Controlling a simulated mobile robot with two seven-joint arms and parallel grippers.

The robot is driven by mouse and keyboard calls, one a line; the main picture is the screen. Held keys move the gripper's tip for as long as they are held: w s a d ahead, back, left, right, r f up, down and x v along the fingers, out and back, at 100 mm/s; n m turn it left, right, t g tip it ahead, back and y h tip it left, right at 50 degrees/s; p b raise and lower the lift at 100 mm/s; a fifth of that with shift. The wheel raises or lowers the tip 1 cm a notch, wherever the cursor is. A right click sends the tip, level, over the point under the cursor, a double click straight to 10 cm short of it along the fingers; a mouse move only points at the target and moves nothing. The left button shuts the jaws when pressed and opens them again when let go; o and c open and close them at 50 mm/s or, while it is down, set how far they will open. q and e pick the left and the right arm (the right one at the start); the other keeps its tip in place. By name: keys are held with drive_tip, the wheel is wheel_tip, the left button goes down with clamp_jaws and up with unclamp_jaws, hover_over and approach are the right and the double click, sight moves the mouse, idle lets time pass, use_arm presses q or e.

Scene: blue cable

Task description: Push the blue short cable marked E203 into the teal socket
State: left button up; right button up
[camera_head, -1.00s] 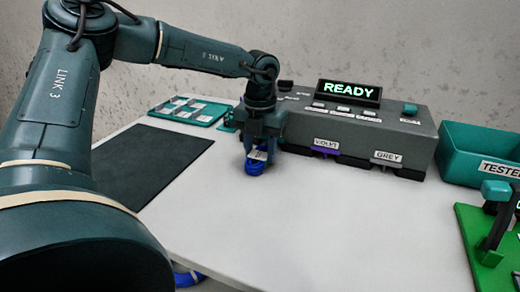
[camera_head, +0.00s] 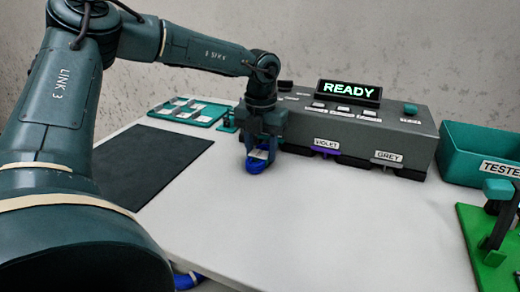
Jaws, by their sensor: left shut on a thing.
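My left gripper (camera_head: 261,142) is shut on the blue cable (camera_head: 255,166), just in front of the left end of the grey tester box (camera_head: 400,145). The cable hangs as a small blue loop with a pale label, too small to read, below the fingers. A small teal piece (camera_head: 229,125) shows just left of the gripper; I cannot tell if it belongs to the teal socket. The gripper hides that end of the box front, so I cannot see whether the cable touches a socket. My right gripper is not in view.
The box front has sockets labelled VIOLET (camera_head: 326,145) and GREY (camera_head: 388,157), and its display (camera_head: 348,92) reads READY. A teal bin (camera_head: 465,150) and green board (camera_head: 475,245) stand right. A dark mat (camera_head: 145,165) and teal tray (camera_head: 187,111) lie left. The front middle table is clear.

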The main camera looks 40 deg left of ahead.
sight(264, 148)
use_arm(q)
drive_tip(key=shift+w+a, duration=0.2)
drive_tip(key=shift+w, duration=0.35)
drive_tip(key=shift+w+a, duration=0.15)
drive_tip(key=shift+w, duration=0.35)
drive_tip(key=o, duration=1.1)
drive_tip(key=shift+r+p, duration=2.3)
drive_tip(key=shift+r, duration=1.75)
drive_tip(key=shift+f, duration=0.1)
